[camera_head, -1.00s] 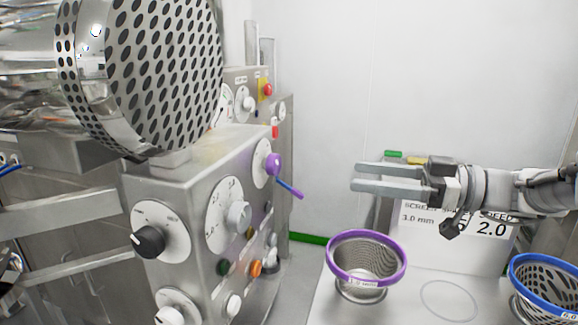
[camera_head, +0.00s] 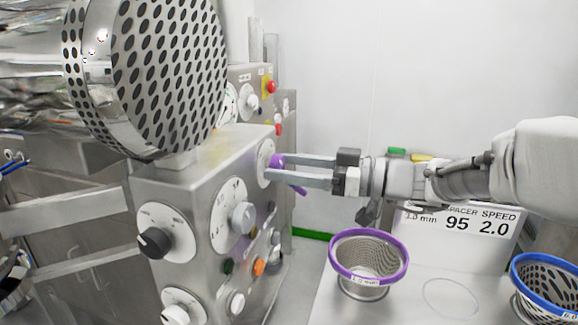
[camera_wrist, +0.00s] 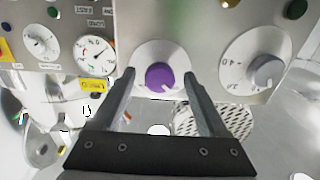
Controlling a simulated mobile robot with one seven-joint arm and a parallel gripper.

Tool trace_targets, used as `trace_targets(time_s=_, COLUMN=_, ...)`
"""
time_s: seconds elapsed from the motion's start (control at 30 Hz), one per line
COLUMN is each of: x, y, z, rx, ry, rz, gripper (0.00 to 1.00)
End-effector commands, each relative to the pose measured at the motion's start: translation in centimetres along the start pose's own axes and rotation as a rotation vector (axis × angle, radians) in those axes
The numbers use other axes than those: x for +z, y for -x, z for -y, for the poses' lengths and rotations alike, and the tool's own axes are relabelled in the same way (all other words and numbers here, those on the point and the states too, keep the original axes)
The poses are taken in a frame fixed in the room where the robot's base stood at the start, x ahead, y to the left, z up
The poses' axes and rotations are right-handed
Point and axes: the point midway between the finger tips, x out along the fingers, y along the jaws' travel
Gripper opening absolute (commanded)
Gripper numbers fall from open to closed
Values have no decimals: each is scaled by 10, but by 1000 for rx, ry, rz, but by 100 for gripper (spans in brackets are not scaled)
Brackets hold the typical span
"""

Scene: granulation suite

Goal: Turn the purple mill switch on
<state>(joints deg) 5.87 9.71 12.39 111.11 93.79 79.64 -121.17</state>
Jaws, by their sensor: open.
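The purple mill switch (camera_head: 277,161) is a round purple knob on a white dial on the right face of the steel control box. In the wrist view the purple knob (camera_wrist: 160,76) lies between the two fingertips, with a small pale mark at its lower right. My gripper (camera_head: 272,167) is open, its fingers reaching left to the dial, one on each side of the knob. In the wrist view my gripper (camera_wrist: 160,80) shows a gap on both sides of the knob. Whether the fingertips touch the dial plate, I cannot tell.
A black knob (camera_head: 153,241) and a grey knob (camera_head: 243,216) sit on the same box. A perforated drum (camera_head: 170,75) overhangs it. A purple-rimmed screen basket (camera_head: 368,258) and a blue-rimmed one (camera_head: 546,285) stand on the bench at right.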

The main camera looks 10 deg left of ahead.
Motion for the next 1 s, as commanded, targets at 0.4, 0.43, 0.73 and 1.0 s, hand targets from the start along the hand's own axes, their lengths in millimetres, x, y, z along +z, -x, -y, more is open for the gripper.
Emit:
trace_targets(time_s=0.4, x=0, y=0, z=0, rx=0, ry=0, rz=0, gripper=21)
trace_targets(time_s=0.43, x=0, y=0, z=0, rx=0, ry=0, rz=0, gripper=16)
trace_targets(time_s=0.73, x=0, y=0, z=0, rx=0, ry=-7, rz=0, gripper=0)
trace_targets(time_s=1.0, x=3, y=1, z=0, rx=0, ry=-98, rz=0, gripper=0)
